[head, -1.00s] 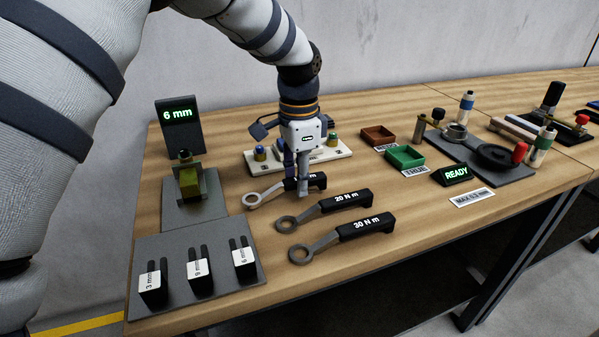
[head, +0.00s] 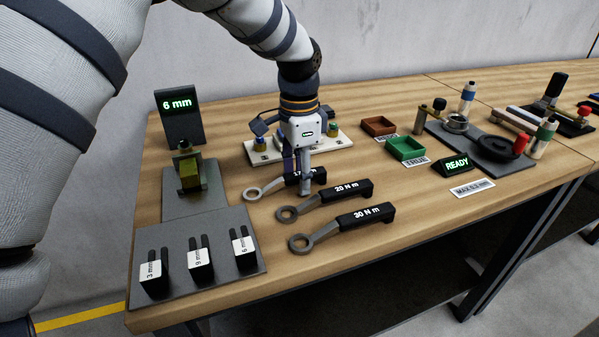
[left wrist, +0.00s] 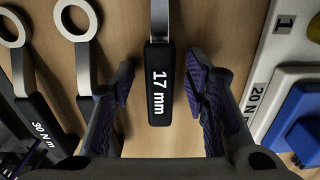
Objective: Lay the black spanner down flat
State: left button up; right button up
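The black-handled 17 mm spanner (head: 262,190) lies flat on the bench, its grey ring end toward the left in the head view. In the left wrist view its handle (left wrist: 158,88) lies between the two fingers of my left gripper (left wrist: 160,72), with a gap of bare wood on each side. My left gripper (head: 299,188) points down over the handle, open, and hides part of it in the head view. The black-handled 20 N m (head: 340,193) and 30 N m (head: 360,217) tools lie in front of it. My right gripper is not in view.
A white board (head: 340,150) with blue and yellow parts stands close behind my left gripper. A grey rack (head: 175,285) with labelled blocks is front left, below a 6 mm display (head: 178,103). Brown (head: 379,124) and green (head: 405,147) trays sit to the right.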

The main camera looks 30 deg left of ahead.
pick_arm(q)
jog(key=shift+r, duration=0.15)
notch_tip(320, 180, up, 12)
dwell(0.3)
jog(key=shift+f, duration=0.2)
dwell(0.5)
